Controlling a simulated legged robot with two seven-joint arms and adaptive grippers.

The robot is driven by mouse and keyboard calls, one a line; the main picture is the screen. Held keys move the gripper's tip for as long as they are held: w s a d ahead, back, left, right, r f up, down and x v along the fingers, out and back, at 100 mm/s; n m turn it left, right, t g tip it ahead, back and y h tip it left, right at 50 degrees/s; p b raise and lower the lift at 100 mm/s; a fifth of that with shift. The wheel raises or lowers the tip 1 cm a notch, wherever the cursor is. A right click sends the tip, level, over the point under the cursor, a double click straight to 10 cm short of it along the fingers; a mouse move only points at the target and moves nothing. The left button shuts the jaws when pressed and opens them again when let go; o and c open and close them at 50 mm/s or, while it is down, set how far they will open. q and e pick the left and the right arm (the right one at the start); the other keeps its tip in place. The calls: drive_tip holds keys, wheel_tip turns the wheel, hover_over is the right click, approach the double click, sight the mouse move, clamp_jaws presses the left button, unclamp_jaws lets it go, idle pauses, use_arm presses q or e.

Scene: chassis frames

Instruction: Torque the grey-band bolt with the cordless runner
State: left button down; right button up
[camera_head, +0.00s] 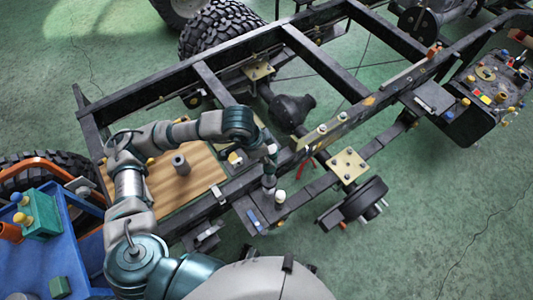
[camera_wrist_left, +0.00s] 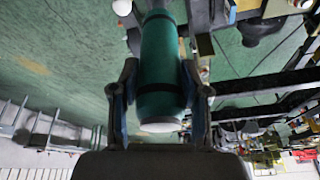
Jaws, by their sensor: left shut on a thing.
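My left gripper (camera_head: 270,163) reaches over the near rail of the dark chassis frame (camera_head: 325,68) in the head view. In the left wrist view its two fingers (camera_wrist_left: 159,80) are closed around the teal barrel of the cordless runner (camera_wrist_left: 160,45), which has dark bands. In the head view the runner (camera_head: 269,183) is small and hangs roughly upright below the gripper, beside a pale-capped bolt (camera_head: 280,196). Whether it touches a bolt cannot be told. I cannot make out which bolt has the grey band. My right gripper is in neither view.
A wooden board (camera_head: 205,172) with a grey cylinder (camera_head: 180,164) lies left of the rail. Cream plates with bolts (camera_head: 347,166) sit along the frame. A blue cart (camera_head: 35,265) with a green block (camera_head: 38,213) stands at left. Green floor (camera_head: 450,215) is open at right.

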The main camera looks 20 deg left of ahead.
use_arm(q)
drive_tip(key=shift+f, duration=0.15)
idle(0.6)
drive_tip(key=shift+b, duration=0.95)
idle(0.6)
drive_tip(key=shift+r, duration=0.3)
drive_tip(key=shift+r, duration=1.5)
drive_tip(key=shift+r+p, duration=1.1)
drive_tip(key=shift+r, duration=1.4)
drive_tip(key=shift+f, duration=0.1)
